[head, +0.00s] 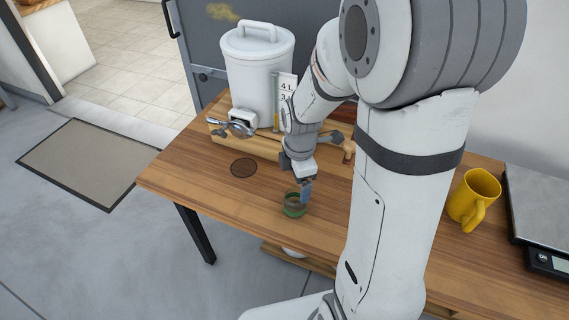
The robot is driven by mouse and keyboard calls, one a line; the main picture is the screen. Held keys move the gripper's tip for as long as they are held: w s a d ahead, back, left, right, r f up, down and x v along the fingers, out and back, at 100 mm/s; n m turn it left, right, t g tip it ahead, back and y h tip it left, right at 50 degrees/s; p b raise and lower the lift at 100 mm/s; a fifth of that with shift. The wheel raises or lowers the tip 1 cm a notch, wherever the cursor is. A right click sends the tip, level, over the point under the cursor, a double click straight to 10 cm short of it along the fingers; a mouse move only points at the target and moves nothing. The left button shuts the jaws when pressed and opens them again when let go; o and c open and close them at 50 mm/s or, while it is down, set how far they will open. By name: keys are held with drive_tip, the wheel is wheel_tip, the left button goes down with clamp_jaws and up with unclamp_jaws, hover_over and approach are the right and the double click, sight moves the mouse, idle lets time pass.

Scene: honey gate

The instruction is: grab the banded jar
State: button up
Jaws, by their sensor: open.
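A small greenish jar (292,210) with a darker band around it stands upright on the wooden table, left of my upper arm. My gripper (305,194) is just above and at the right side of the jar's rim, pointing down. One bluish finger shows in front of the jar's right edge; the other finger is hard to make out. The gripper is open. Whether a finger touches the jar or reaches inside it, I cannot tell.
A white lidded tank (257,65) with a tap (238,127) stands on a wooden stand (262,147) behind the jar. A dark round disc (244,168) lies on the table (190,178). A yellow mug (470,199) and a scale (545,215) are at the right.

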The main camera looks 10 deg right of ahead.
sight(295, 200)
drive_tip(key=shift+w+d+f+n+g+p, duration=0.1)
drive_tip(key=shift+w+f+n+p, duration=0.25)
drive_tip(key=shift+f+n, duration=1.05)
drive_tip(key=shift+w+a+f+n+g+p, duration=0.15)
drive_tip(key=shift+f+n+p, duration=0.25)
drive_tip(key=shift+f, duration=2.15)
drive_tip(key=shift+w+d+f+n+g+p, duration=0.15)
drive_tip(key=shift+w+f+n+p, duration=0.45)
drive_tip(key=shift+f, duration=1.35)
drive_tip(key=shift+s, duration=0.35)
drive_tip(key=shift+c, duration=0.4)
drive_tip(key=c, duration=1.1)
drive_tip(key=shift+o, duration=0.2)
